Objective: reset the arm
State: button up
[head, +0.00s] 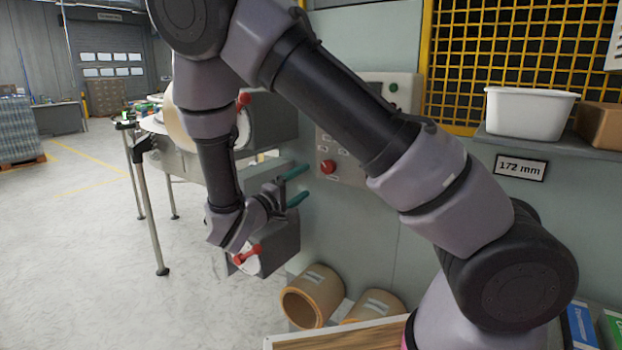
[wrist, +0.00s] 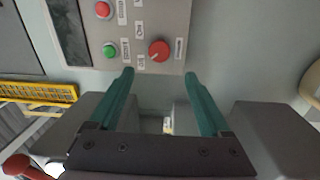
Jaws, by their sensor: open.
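My gripper (head: 298,186) is in the middle of the head view, at the end of my bent arm, with its green fingers pointing right toward the machine's grey front. In the wrist view my gripper (wrist: 160,78) has its two green fingers spread apart with nothing between them. The control panel (wrist: 130,35) lies beyond the fingertips, with a red knob (wrist: 159,50), a green button (wrist: 109,50) and a red button (wrist: 103,9). The fingertips look apart from the panel. In the head view my arm covers part of the panel (head: 340,150).
Grey boxes with red handles (head: 247,254) sit close to my gripper. Brown rolls (head: 312,295) lie low by the machine. A white bin (head: 530,115) stands on a shelf at right, beside a yellow mesh guard (head: 500,55).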

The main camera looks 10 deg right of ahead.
jog(key=shift+s+a, duration=0.25)
jog(key=shift+s, duration=0.05)
jog(key=s+d+r+m+g+y, duration=0.25)
jog(key=s+d+m+g, duration=0.2)
jog(key=d+g, duration=0.3)
jog(key=s+d+r+m+g+y, duration=0.2)
jog(key=s+d+m+g+y, duration=0.15)
jog(key=s+d+g, duration=0.35)
jog(key=s+r+m+t+y, duration=0.4)
jog(key=s+r+t+y, duration=0.2)
jog(key=r, duration=0.8)
jog(key=t+y, duration=0.2)
jog(key=y, duration=0.1)
jog(key=shift+a+r+y, duration=0.25)
jog(key=shift+r+y, duration=0.05)
jog(key=shift+r, duration=0.1)
jog(key=shift+t, duration=0.25)
